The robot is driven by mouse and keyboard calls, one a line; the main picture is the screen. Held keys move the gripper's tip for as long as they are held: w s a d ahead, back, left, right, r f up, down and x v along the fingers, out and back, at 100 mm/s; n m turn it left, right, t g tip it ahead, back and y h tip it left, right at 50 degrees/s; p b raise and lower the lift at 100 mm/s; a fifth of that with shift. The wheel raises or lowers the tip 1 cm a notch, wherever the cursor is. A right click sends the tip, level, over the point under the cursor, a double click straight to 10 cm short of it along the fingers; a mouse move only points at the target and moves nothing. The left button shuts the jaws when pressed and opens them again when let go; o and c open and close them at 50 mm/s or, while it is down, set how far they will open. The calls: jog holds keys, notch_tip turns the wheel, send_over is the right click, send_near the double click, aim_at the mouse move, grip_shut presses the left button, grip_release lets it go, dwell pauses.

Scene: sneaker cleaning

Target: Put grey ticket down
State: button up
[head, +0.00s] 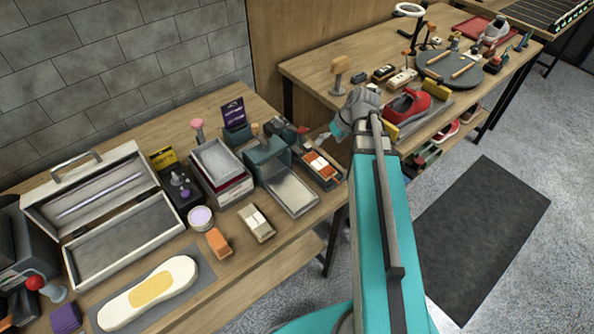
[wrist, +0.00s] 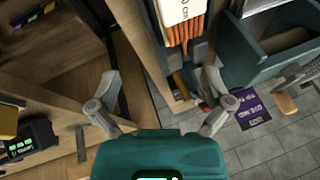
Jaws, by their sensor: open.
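My gripper (head: 337,132) is open at the right end of the near bench, above and beside a dark ticket tray (head: 338,181). In the wrist view my gripper (wrist: 160,80) has its two fingers wide apart with nothing between them. The tray holds orange tickets (wrist: 180,38) and a pale card with dark print (wrist: 182,8), partly cut off by the frame edge. I cannot tell a grey ticket for certain in either view; small grey pieces by the orange tickets are too unclear to name.
A teal box (head: 268,155) with a grey tray (head: 291,191) stands left of the ticket tray. A purple card (wrist: 254,111) shows in the wrist view. A wooden-topped stand (head: 340,66) and a red sneaker (head: 408,106) are on the far bench. A floor gap separates the benches.

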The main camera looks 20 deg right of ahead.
jog(key=s+a+g+h, duration=0.1)
jog(key=s+a, duration=0.1)
jog(key=a, duration=0.1)
jog(key=s+a+f+m+h, duration=0.1)
jog(key=s+a, duration=0.1)
jog(key=a, duration=0.2)
jog(key=s+a+g+h, duration=0.1)
jog(key=s+a, duration=0.1)
jog(key=a, duration=0.2)
jog(key=shift+s+a+f+m+g+h, duration=0.15)
jog(key=shift+s+f+m+g+h, duration=0.15)
jog(key=shift+f, duration=0.05)
jog(key=shift+s+a+h, duration=0.3)
jog(key=shift+s+a, duration=0.1)
jog(key=shift+a, duration=0.15)
dwell(0.3)
